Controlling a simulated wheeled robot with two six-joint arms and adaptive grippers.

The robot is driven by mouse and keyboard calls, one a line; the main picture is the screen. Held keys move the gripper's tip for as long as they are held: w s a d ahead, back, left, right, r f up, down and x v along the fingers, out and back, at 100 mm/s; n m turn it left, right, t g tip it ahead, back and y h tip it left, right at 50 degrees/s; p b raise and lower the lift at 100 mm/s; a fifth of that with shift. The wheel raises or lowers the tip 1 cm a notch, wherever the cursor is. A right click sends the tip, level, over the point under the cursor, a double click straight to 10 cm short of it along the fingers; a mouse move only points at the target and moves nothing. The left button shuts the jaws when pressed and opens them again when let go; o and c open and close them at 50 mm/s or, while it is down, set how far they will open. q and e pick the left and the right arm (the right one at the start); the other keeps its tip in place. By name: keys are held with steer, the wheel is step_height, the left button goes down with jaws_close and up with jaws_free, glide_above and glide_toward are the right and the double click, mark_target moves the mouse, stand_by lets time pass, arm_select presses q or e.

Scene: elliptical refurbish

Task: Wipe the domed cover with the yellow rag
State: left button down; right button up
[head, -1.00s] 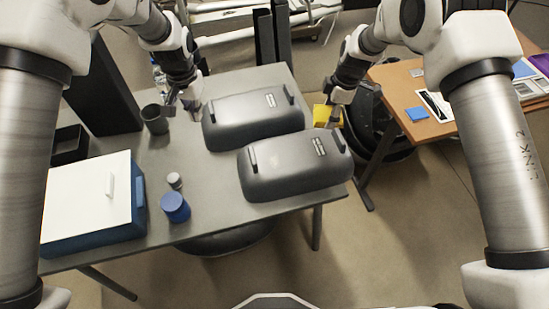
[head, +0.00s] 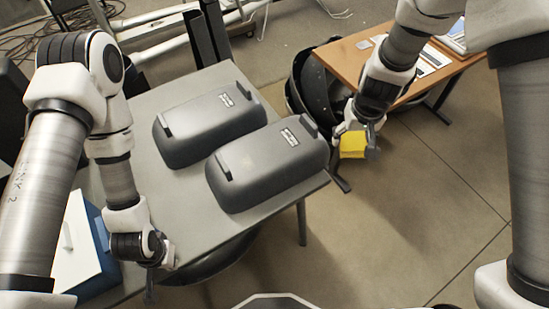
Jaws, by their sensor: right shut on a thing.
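Two dark grey domed covers lie on the grey table (head: 150,215). The far domed cover (head: 207,124) is at the back, and the near domed cover (head: 268,170) is beside it to the front right. Each has raised black end pieces and a small label. My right gripper (head: 357,140) is shut on the yellow rag (head: 353,146), in the air to the right of the near cover and apart from it. My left gripper (head: 150,284) hangs low over the table's front left, away from both covers. Its fingers are small and dark, so its opening is unclear.
A blue box with a white lid (head: 75,245) stands at the table's left, partly behind my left arm. A wooden desk (head: 345,62) with papers and a black rounded chair (head: 308,85) are beyond the table. Open floor lies at the right.

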arm_select(q)
steer(key=shift+s+f, duration=0.8)
arm_select(e)
steer(key=shift+w+r, duration=0.5)
arm_select(q)
steer(key=shift+w, duration=0.15)
